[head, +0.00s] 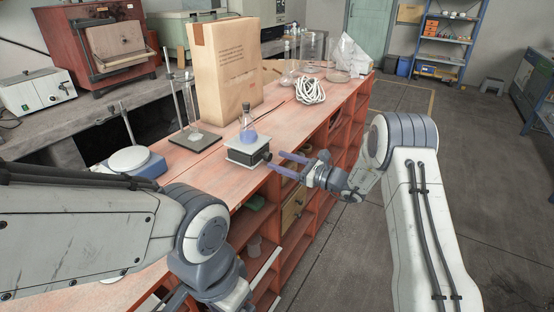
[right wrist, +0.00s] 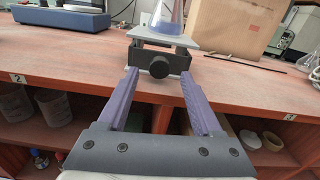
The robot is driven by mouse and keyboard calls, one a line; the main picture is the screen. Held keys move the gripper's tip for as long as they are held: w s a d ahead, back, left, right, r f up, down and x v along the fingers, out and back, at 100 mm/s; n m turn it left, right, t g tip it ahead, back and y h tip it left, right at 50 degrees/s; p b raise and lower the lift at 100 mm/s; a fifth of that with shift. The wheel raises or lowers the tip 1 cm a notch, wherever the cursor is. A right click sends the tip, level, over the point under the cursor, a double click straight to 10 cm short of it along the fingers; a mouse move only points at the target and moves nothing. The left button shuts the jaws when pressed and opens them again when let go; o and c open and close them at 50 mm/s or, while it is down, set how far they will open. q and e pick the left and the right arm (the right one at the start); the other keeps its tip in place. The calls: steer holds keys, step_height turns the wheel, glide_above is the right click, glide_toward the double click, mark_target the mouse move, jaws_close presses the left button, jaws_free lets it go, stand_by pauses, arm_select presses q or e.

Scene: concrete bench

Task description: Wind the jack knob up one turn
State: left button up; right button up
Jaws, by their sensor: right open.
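The lab jack (head: 247,152) stands on the red bench near its front edge, with a pale top plate and a dark body. Its round dark knob (right wrist: 159,67) faces my right gripper in the right wrist view. A conical flask with blue liquid (head: 248,128) stands on the jack's plate. My right gripper (right wrist: 159,82) is open, its two purple fingers pointing at the jack. The knob appears between the fingertips in the right wrist view; I see no finger touching it. My left arm crosses the lower left of the head view, its fingers out of frame.
A large paper bag (head: 224,68) stands behind the jack. A rod stand (head: 197,138) and a white-topped device (head: 130,160) are to its left. Coiled white cable (head: 310,91) and glassware lie farther along the bench. Open shelves are below the front edge.

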steer(key=shift+x, duration=0.9)
jaws_close()
steer(key=shift+m, duration=0.3)
steer(key=m+p, duration=0.1)
steer(key=m, duration=0.2)
steer(key=shift+m+p, duration=0.45)
steer(key=shift+m, duration=1.15)
